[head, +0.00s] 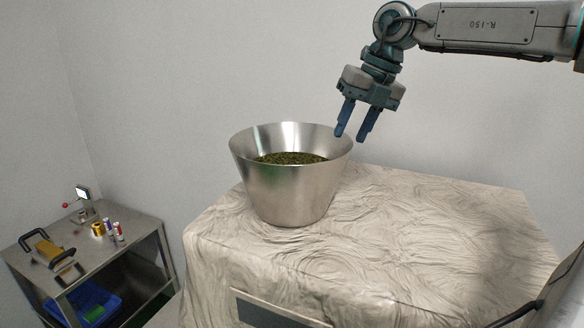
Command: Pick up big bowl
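The big bowl (292,193) is a shiny metal bowl with a wide rim and a narrower base. It stands upright on a cloth-covered table (420,235) and holds dark green tea leaves (290,158). My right gripper (351,137) hangs above the bowl's right rim, pointing down. Its two blue fingers are apart with nothing between them. The fingertips are close to the rim in the picture; I cannot tell whether they touch it. My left gripper is not in view.
A metal side table (128,225) stands lower at the left, with a yellow tool with black handles (47,250), small cans (108,229) and a small display device (84,194) on it. A blue bin (92,300) is below. The cloth-covered table is clear right of the bowl.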

